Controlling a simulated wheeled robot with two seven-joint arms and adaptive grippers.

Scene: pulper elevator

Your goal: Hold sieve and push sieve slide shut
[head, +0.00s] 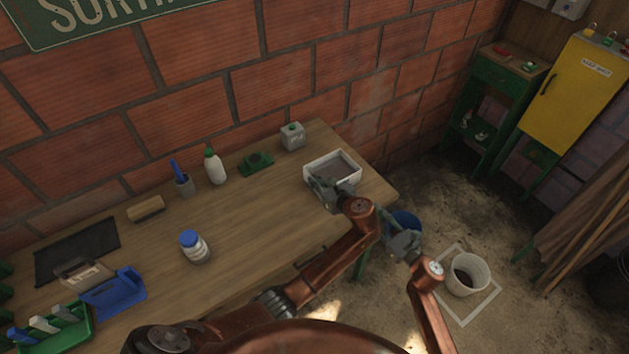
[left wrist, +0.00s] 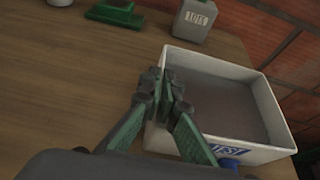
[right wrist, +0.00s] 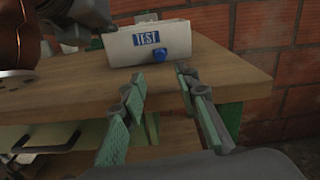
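The sieve (head: 318,179) is a white, open box with a dark floor, near the right end of the wooden table. Its front wall (right wrist: 125,46) carries a blue TEST label. A blue knob (right wrist: 153,68) sticks out below the label; I take it to belong to the slide. How far the slide is open cannot be seen. My left gripper (head: 318,182) is at the sieve's near-left wall. In the left wrist view its fingers (left wrist: 163,88) are close together with the wall between them. My right gripper (right wrist: 160,80) is open and empty, apart from the knob, which lies beyond its fingertips.
A grey square container (head: 292,138), green object (head: 257,162) and white bottle (head: 215,168) stand along the wall. A blue-lidded jar (head: 194,248) is nearer. Right of the table are a blue bucket (head: 407,219) and a white bucket (head: 481,270). The brick wall runs behind.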

